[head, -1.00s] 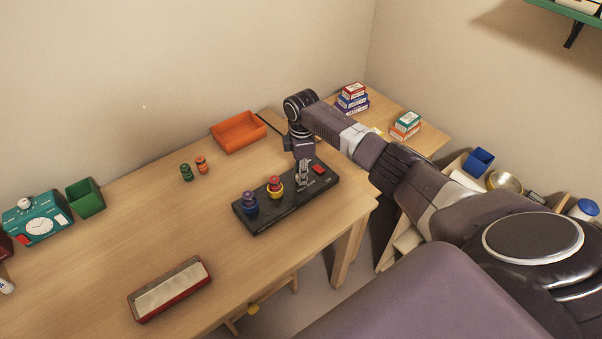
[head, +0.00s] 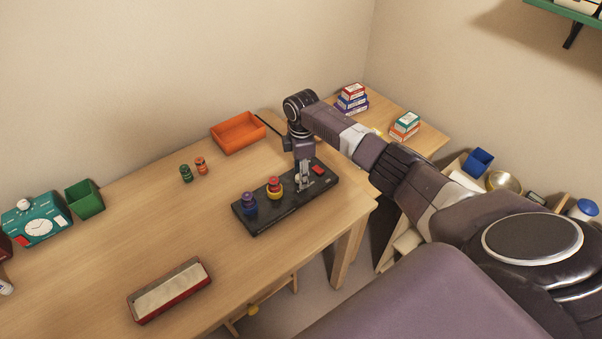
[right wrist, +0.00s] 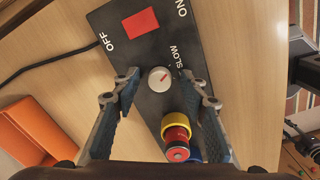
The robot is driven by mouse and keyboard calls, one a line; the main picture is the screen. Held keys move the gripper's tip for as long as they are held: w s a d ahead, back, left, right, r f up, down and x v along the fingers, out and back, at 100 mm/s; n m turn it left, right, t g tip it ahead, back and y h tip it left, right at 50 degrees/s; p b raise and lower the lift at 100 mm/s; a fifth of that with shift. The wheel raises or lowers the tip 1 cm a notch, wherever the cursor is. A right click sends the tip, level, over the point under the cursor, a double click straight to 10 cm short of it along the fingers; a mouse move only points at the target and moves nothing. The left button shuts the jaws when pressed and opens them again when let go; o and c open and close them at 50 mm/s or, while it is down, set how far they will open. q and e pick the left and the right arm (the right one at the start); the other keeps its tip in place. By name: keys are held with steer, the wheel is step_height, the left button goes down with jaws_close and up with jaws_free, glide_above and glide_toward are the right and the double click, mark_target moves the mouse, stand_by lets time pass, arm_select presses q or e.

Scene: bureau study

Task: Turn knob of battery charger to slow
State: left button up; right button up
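The black battery charger (head: 262,216) lies near the table's right front edge. In the right wrist view its face (right wrist: 143,55) shows the words OFF, ON and SLOW. Its round pale knob (right wrist: 160,79) has a red mark that slants to the upper right, and SLOW is printed just right of the knob. My right gripper (right wrist: 158,80) points down over the charger, open, one finger on each side of the knob with a gap on both sides. In the head view the right gripper (head: 305,183) hides part of the knob. My left gripper is not in view.
On the charger stand a red-and-yellow piece (head: 275,188), close to the right gripper, and a blue one (head: 249,204). A red switch (right wrist: 142,20) is beyond the knob. An orange tray (head: 238,133) and two small batteries (head: 186,173) are behind.

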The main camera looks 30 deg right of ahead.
step_height(320, 180, up, 12)
steer(key=shift+s, duration=0.25)
steer(key=shift+f, duration=0.1)
stand_by(0.5)
